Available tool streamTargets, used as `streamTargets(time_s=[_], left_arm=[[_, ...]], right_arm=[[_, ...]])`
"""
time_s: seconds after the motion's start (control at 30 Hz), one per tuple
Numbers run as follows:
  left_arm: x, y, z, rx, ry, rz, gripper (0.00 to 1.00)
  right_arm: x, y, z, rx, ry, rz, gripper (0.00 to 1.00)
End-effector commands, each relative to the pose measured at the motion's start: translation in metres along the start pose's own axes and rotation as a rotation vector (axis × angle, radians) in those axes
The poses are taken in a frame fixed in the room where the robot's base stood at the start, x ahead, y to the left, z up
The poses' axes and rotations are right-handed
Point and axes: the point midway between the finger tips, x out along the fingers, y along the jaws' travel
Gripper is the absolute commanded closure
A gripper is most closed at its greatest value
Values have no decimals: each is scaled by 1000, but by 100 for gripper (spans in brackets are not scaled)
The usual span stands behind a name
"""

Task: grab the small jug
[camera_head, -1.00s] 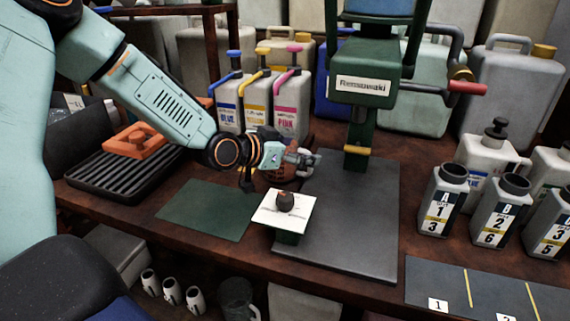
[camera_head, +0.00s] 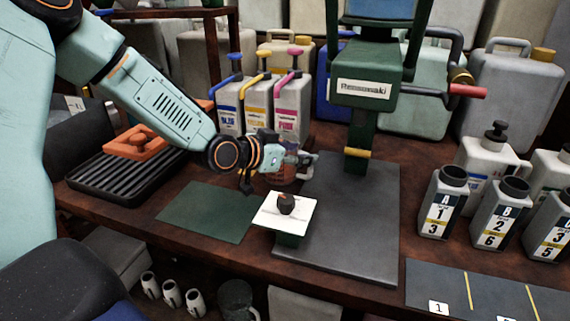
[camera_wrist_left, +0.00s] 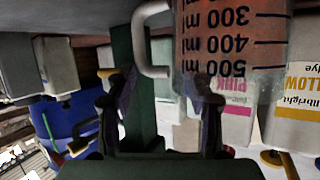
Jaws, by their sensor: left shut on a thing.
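The small jug (camera_head: 281,175) is clear with a reddish-brown tint, and stands behind the white square plate near the dark grey mat, partly hidden by my left gripper (camera_head: 303,164). In the left wrist view the picture is upside down. There the jug (camera_wrist_left: 232,40) shows ml marks up to 500 and a white handle (camera_wrist_left: 143,45). The fingers of my left gripper (camera_wrist_left: 160,88) reach to either side of the handle and are shut on the jug. I cannot tell whether the jug's base touches the table. My right gripper is not in view.
A white square plate with a dark knob (camera_head: 270,214) stands close in front. Blue, yellow and pink pump bottles (camera_head: 258,105) stand behind. A green press-like stand (camera_head: 360,130) rises at right over a dark mat (camera_head: 350,240). The green mat (camera_head: 205,208) is bare.

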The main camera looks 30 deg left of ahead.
Motion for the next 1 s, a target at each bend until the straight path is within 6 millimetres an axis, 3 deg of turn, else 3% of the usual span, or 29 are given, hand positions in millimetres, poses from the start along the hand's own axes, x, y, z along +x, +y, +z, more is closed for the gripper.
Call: streamTargets(time_s=[0.47, 0.8, 1.0], left_arm=[[-1, -2, -6, 5, 7, -3, 100], [-16, -3, -42, 5, 9, -3, 100], [-34, -4, -28, -6, 5, -5, 100]], right_arm=[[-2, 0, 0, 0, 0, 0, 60], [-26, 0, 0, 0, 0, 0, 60], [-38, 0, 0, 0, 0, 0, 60]])
